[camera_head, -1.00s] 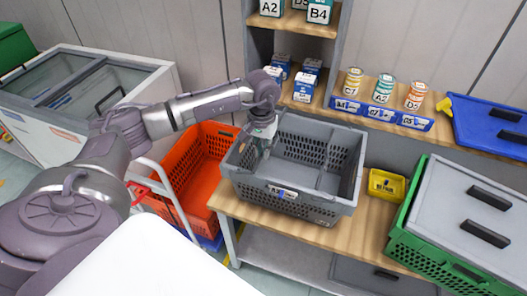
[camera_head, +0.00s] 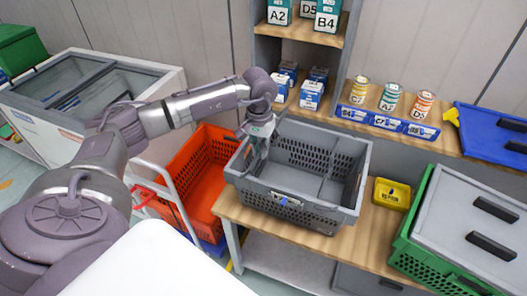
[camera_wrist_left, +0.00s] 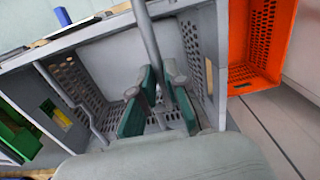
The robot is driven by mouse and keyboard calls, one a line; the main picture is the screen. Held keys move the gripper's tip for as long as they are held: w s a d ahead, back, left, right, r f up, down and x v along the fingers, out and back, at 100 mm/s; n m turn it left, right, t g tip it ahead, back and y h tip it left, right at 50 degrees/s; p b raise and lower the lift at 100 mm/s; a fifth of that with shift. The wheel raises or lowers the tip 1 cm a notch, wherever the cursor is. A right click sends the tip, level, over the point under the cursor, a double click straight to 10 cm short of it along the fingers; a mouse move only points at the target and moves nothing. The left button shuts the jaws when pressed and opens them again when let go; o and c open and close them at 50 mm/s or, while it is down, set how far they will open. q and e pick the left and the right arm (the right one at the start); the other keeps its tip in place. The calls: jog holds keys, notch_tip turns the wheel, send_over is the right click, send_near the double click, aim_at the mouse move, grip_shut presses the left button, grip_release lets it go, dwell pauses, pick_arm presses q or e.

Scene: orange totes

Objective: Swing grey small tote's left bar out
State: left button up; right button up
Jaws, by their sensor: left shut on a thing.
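The grey small tote (camera_head: 290,208) stands open and looks empty on the wooden bench, its labelled side facing me. My left gripper (camera_head: 259,152) reaches down over the tote's left end. In the left wrist view my left gripper (camera_wrist_left: 160,98) has its teal fingers on either side of a grey bar (camera_wrist_left: 147,38), the tote's left bar, and is shut on it. The other bar (camera_wrist_left: 78,98) shows along the tote's opposite side. My right gripper is in neither view.
An orange crate (camera_head: 178,165) stands low to the left of the bench. A yellow bin (camera_head: 391,194) and a green crate with a grey lid (camera_head: 432,252) are to the right. Shelves with boxes and cans (camera_head: 389,97) stand behind the tote.

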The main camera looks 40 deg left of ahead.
pick_arm(q)
jog(key=shift+s+a+r, duration=0.15)
jog(key=shift+s+a, duration=0.05)
jog(key=shift+a, duration=0.45)
jog(key=shift+s+a+b, duration=0.2)
jog(key=shift+a+b, duration=0.2)
jog(key=shift+a, duration=0.5)
